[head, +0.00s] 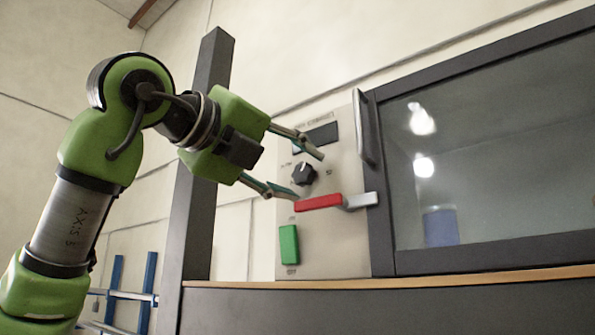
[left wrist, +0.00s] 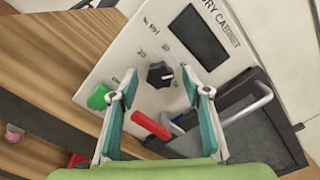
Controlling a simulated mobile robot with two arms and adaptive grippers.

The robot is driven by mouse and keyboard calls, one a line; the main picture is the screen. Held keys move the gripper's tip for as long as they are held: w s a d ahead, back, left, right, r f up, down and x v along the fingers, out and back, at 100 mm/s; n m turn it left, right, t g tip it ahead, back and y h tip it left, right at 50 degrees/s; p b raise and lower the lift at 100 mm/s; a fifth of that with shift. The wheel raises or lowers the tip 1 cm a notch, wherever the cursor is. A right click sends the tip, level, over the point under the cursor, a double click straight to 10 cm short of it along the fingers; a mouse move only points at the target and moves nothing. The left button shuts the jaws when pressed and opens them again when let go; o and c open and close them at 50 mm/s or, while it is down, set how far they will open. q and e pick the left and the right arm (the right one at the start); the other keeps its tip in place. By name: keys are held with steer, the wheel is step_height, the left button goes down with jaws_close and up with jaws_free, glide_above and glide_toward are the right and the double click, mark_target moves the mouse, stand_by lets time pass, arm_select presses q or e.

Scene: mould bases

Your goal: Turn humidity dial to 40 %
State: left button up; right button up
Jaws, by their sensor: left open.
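The humidity dial (head: 304,173) is a black knob on the pale control panel (head: 338,235) of a dry cabinet. In the left wrist view the dial (left wrist: 159,75) has a white pointer mark, with printed numbers around it that are partly legible. My left gripper (head: 310,176) is open in front of the panel, its two fingers above and below the dial in the head view. In the left wrist view the dial lies beyond the gap between the fingertips (left wrist: 160,92). I cannot tell whether the fingers touch it. My right gripper is not in view.
A dark display (head: 323,135) is above the dial. A red lever handle (head: 318,202) is just below it, and a green switch (head: 289,245) lower still. A glass door with a vertical handle (head: 365,128) is to the right. A dark post (head: 205,160) stands left.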

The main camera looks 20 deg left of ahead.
arm_select(q)
steer(key=v, duration=1.1)
steer(key=shift+s+a, duration=0.15)
steer(key=shift+s, duration=0.1)
